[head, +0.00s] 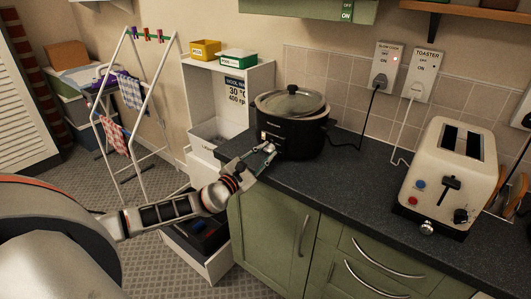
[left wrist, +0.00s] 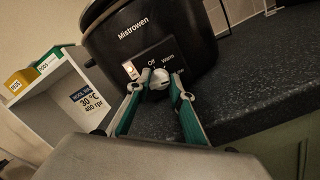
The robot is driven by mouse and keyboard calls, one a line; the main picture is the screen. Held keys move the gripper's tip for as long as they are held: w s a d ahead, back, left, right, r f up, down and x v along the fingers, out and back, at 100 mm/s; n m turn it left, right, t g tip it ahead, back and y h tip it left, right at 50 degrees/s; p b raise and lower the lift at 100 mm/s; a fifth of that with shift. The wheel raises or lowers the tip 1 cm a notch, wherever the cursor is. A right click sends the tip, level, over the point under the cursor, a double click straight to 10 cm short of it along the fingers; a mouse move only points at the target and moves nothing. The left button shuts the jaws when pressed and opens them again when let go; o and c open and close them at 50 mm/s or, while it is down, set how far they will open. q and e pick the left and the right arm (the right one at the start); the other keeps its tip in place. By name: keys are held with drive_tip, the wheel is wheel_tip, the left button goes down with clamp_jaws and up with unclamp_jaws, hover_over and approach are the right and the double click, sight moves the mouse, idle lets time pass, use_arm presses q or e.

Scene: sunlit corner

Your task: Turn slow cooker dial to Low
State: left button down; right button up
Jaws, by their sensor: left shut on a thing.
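The black slow cooker (head: 291,132) with a glass lid stands on the dark worktop. It also shows in the left wrist view (left wrist: 125,35), marked "Mistrowen". Its pale round dial (left wrist: 160,79) is on a front panel with "Off" and "Warm" readable above it; other marks are hidden or too small. A small light glows left of the dial. My left gripper (head: 262,153) is at the cooker's front. In the left wrist view its green fingers (left wrist: 160,82) are closed on the dial from both sides. I cannot tell which mark the dial points to. My right gripper is out of view.
A toaster (head: 450,178) stands on the worktop (head: 345,176) at the right, with clear worktop between it and the cooker. Wall sockets (head: 385,66) have cords plugged in. A white shelf unit (head: 262,78) and drying rack (head: 128,101) are at the left.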

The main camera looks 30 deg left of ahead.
use_arm(q)
drive_tip(key=shift+m, duration=0.4)
drive_tip(key=c, duration=1.8)
unclamp_jaws()
drive_tip(key=s, duration=0.4)
drive_tip(key=s+f, duration=0.1)
drive_tip(key=s, duration=0.3)
drive_tip(key=s+a, duration=0.1)
drive_tip(key=s, duration=0.3)
drive_tip(key=shift+f, duration=0.15)
